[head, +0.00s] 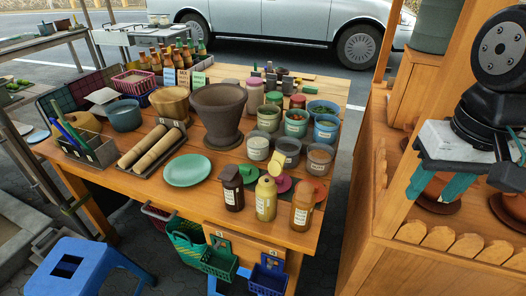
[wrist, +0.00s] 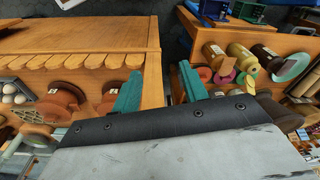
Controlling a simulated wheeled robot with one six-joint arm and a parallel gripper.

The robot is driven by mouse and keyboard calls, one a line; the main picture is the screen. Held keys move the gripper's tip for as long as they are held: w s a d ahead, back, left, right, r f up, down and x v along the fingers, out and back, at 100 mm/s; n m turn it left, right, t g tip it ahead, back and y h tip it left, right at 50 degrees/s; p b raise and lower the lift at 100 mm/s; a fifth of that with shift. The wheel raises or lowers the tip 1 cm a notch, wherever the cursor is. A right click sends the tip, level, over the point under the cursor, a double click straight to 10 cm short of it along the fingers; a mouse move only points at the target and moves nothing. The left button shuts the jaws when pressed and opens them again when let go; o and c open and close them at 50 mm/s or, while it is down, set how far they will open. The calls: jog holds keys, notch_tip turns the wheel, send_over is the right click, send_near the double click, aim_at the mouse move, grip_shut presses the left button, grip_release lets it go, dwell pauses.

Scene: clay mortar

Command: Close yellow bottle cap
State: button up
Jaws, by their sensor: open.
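The yellow bottle (head: 266,200) stands upright near the front edge of the wooden table, between a dark brown bottle (head: 233,192) and an orange-brown bottle (head: 302,208). A yellow piece (head: 277,166) sticks up behind its top, apparently its cap tilted open; the hinge is too small to make out. In the wrist view the yellow bottle (wrist: 240,55) shows at the upper right, with the yellow piece (wrist: 251,75) beside it. My gripper (head: 428,196) is open and empty, far to the right of the bottles, by the wooden stand. Its teal fingers are apart in the wrist view (wrist: 162,84).
A green plate (head: 187,170) lies left of the bottles. Pots, including a large brown one (head: 218,110), and a pink disc (head: 280,183) stand close behind. The wooden stand (head: 365,235) with scalloped trim is below my gripper. A gap separates it from the table.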

jog(key=w+a+r+m, duration=0.15)
jog(key=w+a, duration=0.25)
jog(key=w, duration=0.4)
jog(key=m+g, duration=0.1)
jog(key=m, duration=0.5)
send_near(279, 154)
jog(key=shift+d+f, duration=0.2)
jog(key=shift+d, duration=0.1)
jog(key=shift+a+f, duration=0.25)
jog(key=shift+f, duration=0.05)
notch_tip(279, 154, down, 7)
jog(key=shift+f, duration=0.25)
grip_shut()
